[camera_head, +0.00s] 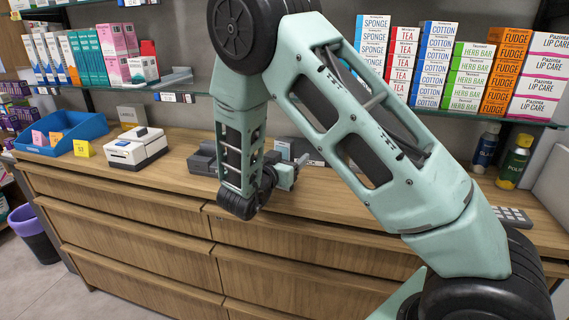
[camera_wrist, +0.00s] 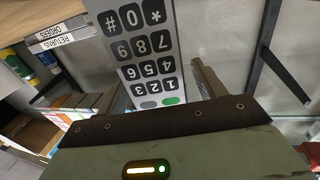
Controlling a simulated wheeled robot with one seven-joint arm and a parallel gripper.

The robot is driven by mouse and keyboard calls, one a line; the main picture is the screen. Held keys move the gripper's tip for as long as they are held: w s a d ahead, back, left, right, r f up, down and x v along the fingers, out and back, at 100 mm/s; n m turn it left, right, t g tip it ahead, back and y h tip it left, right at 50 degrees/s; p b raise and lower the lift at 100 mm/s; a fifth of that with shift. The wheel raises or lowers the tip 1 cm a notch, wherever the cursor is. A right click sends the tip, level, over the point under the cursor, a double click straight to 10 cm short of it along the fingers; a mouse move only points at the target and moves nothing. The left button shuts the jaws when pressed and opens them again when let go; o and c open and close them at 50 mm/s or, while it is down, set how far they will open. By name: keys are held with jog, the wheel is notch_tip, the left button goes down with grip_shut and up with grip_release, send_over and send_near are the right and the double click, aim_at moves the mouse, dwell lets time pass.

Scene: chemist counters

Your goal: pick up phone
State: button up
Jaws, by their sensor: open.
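In the wrist view a pale grey slab with a dark number keypad and a green key, which looks like the phone (camera_wrist: 128,52), stands close in front of my gripper (camera_wrist: 165,92). The picture shows its digits upside down. The slab lies between the two fingers, which are spread. Whether they touch it cannot be told. In the head view my gripper (camera_head: 287,172) is low over the counter, partly hidden by my arm. The phone cannot be made out clearly there.
The wooden counter (camera_head: 180,182) holds a dark grey device (camera_head: 203,160), a white printer (camera_head: 135,148), a blue tray (camera_head: 62,128) and a yellow block (camera_head: 83,149). Two bottles (camera_head: 515,162) and a keypad device (camera_head: 514,217) are at the right. Boxes (camera_head: 437,62) fill the shelf above.

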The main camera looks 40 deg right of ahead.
jog(key=c, duration=1.1)
